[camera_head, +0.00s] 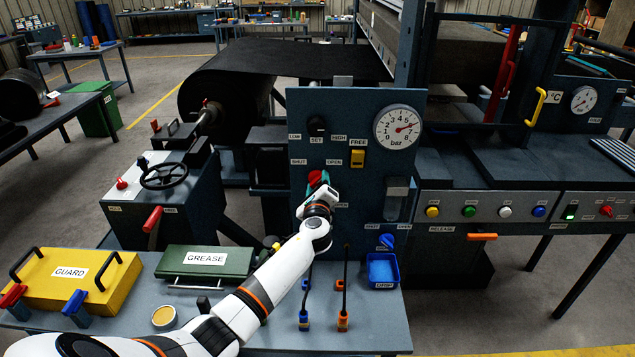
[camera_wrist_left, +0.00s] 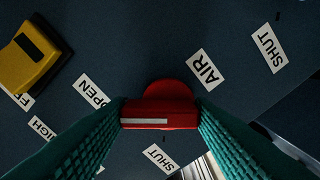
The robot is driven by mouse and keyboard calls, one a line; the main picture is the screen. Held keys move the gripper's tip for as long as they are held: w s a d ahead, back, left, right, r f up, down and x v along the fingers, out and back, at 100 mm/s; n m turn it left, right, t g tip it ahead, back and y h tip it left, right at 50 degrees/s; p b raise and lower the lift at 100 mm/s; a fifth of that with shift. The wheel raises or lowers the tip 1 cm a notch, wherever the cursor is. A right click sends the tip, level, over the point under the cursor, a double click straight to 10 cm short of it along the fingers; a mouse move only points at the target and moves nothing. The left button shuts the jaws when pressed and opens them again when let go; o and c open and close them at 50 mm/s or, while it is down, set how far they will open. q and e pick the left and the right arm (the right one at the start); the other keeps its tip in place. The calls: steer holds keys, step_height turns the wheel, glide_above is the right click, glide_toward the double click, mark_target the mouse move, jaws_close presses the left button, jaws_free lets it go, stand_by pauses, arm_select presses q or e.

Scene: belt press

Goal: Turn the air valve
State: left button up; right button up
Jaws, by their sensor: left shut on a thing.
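The red air valve handle (camera_head: 316,178) is on the blue-grey upright panel (camera_head: 345,225), below the gauge. In the left wrist view the handle (camera_wrist_left: 158,110) has a white stripe and a rounded red part behind it. My left gripper (camera_head: 319,189) is shut on the handle, with a green ribbed finger against each end in the left wrist view (camera_wrist_left: 160,115). Labels reading AIR (camera_wrist_left: 202,70), OPEN (camera_wrist_left: 90,90) and SHUT (camera_wrist_left: 160,159) surround it. In the head view my gripper covers part of the handle and nearby labels. My right gripper is not seen.
A dial gauge (camera_head: 398,127), a yellow switch (camera_head: 357,158) and a black knob (camera_head: 317,126) sit above the valve. A blue lever (camera_head: 386,241) is lower right. The bench below holds a yellow GUARD cover (camera_head: 85,285), a green GREASE box (camera_head: 205,262) and a blue tray (camera_head: 383,270).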

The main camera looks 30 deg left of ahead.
arm_select(q)
steer(key=shift+f+m, duration=0.15)
steer(key=shift+m, duration=0.45)
steer(key=o, duration=1)
steer(key=b+v, duration=0.1)
steer(key=v, duration=1.1)
steer(key=shift+s+b, duration=0.1)
steer(key=shift+b, duration=0.25)
